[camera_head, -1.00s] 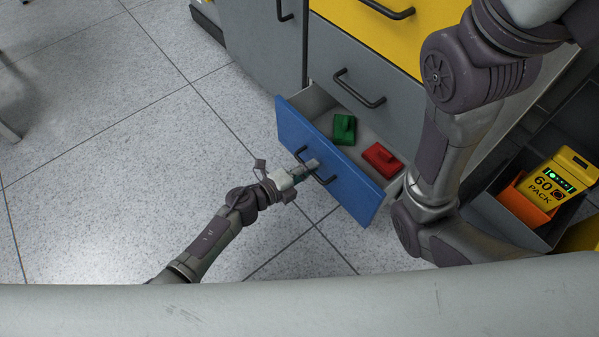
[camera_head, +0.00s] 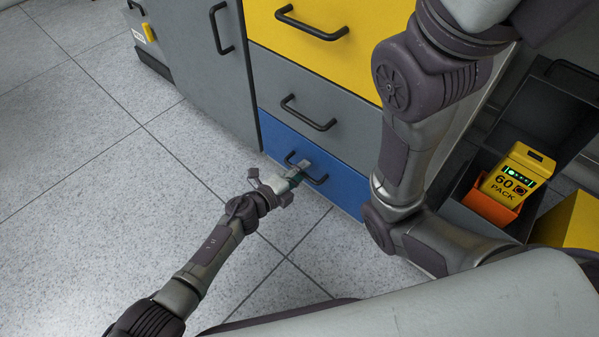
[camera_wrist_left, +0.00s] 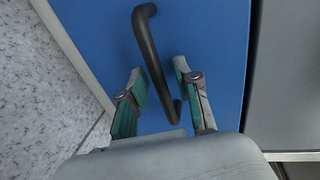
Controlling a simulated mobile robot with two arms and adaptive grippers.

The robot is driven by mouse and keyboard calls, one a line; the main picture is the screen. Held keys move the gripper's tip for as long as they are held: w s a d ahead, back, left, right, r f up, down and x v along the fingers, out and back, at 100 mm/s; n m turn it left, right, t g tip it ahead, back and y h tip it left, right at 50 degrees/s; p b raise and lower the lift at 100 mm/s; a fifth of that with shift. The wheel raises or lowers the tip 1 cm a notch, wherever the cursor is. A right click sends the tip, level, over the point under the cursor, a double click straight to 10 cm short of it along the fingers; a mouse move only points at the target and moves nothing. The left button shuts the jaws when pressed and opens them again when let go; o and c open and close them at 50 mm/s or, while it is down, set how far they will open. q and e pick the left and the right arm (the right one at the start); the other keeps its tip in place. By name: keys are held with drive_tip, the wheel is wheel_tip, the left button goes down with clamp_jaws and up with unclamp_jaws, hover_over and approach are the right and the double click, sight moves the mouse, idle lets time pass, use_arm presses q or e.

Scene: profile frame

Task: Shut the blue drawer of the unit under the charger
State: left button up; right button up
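The blue drawer (camera_head: 280,134) is the lowest drawer of the grey and yellow unit. Its front is flush with the grey drawer above it, and its inside is hidden. Its black bar handle (camera_head: 321,180) faces my left gripper (camera_head: 298,170). In the left wrist view the blue front (camera_wrist_left: 95,22) fills the middle. There my left gripper (camera_wrist_left: 160,70) has its two green-padded fingers apart, with the handle (camera_wrist_left: 148,40) passing between them and no clear grip on it. My right arm reaches down at the right of the head view; its gripper is out of the picture.
A grey drawer (camera_head: 268,85) and a yellow drawer (camera_head: 330,62) sit above the blue one. A grey cabinet door (camera_head: 195,65) is to the left. A yellow pack (camera_head: 513,172) stands in an orange holder (camera_head: 485,208) at right. The tiled floor (camera_head: 100,170) at left is clear.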

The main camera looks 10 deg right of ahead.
use_arm(q)
drive_tip(key=v, duration=1.2)
idle(0.5)
